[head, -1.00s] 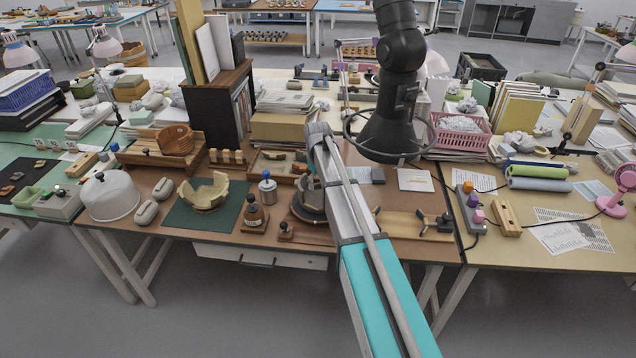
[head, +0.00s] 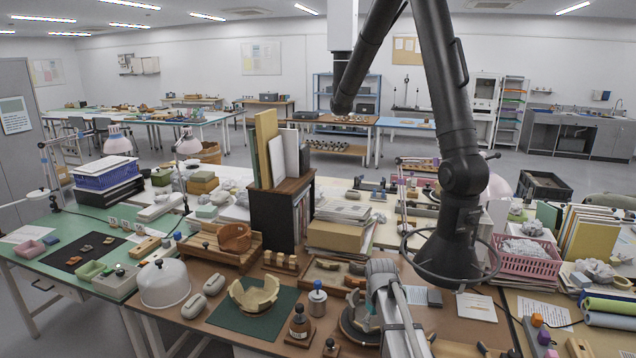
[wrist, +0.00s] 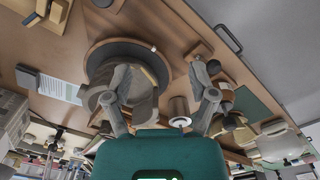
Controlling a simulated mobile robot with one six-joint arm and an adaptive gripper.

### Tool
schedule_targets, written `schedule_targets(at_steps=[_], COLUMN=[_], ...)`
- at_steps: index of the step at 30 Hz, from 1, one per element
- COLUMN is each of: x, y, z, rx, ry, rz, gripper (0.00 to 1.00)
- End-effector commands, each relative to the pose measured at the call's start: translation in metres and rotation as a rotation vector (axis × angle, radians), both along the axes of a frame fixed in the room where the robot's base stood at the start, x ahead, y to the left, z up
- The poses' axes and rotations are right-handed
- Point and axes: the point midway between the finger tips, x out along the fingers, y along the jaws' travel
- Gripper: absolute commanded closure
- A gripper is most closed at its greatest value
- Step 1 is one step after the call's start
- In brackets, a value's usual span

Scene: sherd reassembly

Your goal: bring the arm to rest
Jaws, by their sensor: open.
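My gripper (wrist: 160,98) is open and empty in the wrist view, its two fingers spread apart. Beyond it, a pale curved vessel part (wrist: 143,108) stands on a round dark turntable (wrist: 118,46), partly covered by one finger. A metal canister (wrist: 178,108) shows between the fingers, beyond their tips. My gripper's fingers cannot be made out in the head view. There the turntable (head: 347,326) with the sherds (head: 360,312) is partly hidden behind a grey metal part, and my dark arm reaches down from above.
A broken cream bowl (head: 254,296) sits on a green mat (head: 228,318). The canister (head: 317,298) and a brown bottle (head: 300,322) stand to its right. A white dome (head: 164,284) is at left, a pink basket (head: 528,262) at right. A dark bookcase (head: 280,215) rises behind.

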Motion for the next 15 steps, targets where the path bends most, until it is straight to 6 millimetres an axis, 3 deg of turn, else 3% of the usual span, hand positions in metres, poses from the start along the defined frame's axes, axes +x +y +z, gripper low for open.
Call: schedule_targets(at_steps=[1,6,10,15], x=[-0.036,-0.11,-0.155,-0.186], y=[0.001,0.002,0.003,0.002], z=[0.0,0.0,0.0,0.0], rx=[0.001,0.003,0.004,0.005], ry=[0.0,0.001,0.002,0.002], rz=[-0.043,-0.204,-0.308,-0.391], gripper=[0.26,0.26,0.26,0.26])
